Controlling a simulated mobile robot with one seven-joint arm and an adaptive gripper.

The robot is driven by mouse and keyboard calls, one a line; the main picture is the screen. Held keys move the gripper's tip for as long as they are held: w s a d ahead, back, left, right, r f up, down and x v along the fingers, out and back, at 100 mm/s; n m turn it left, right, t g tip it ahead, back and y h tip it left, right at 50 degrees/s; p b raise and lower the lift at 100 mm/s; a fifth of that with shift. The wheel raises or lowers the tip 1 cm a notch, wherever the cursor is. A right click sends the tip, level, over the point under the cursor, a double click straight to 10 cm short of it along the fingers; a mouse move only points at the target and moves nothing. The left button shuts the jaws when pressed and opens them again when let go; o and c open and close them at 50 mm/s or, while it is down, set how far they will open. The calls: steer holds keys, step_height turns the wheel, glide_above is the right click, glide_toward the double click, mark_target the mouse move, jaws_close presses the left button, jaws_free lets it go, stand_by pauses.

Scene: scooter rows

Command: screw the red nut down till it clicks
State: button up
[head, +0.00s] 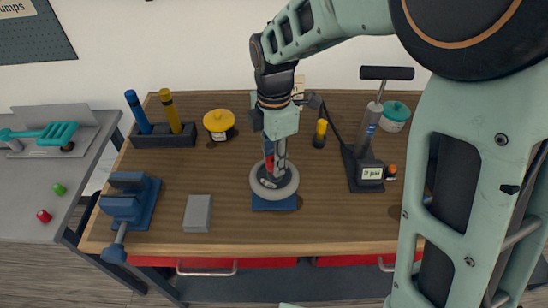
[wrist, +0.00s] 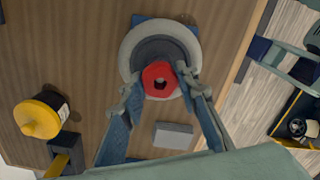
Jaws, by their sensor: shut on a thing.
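The red nut (wrist: 160,68) shows in the wrist view at the centre of a small wheel, with a dark hole in its middle. A sliver of it also shows in the head view (head: 269,163). The wheel (wrist: 130,45) has a pale grey tyre and a dark hub, and lies flat on a blue base (head: 274,204). My gripper (wrist: 160,83) points down over the hub, one finger on each side of the nut. It is shut on the red nut. In the head view my fingers hide most of the nut, and its thread is not visible.
A pump (head: 371,173) reading 0 psi stands right of the wheel. A grey block (head: 198,213) and a blue vise (head: 130,200) are to the left.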

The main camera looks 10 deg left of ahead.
steer(key=m, duration=1)
steer(key=shift+m, duration=0.3)
steer(key=m, duration=0.5)
steer(key=shift+m, duration=0.3)
steer(key=m, duration=0.5)
steer(key=shift+m, duration=0.3)
steer(key=o, duration=1.2)
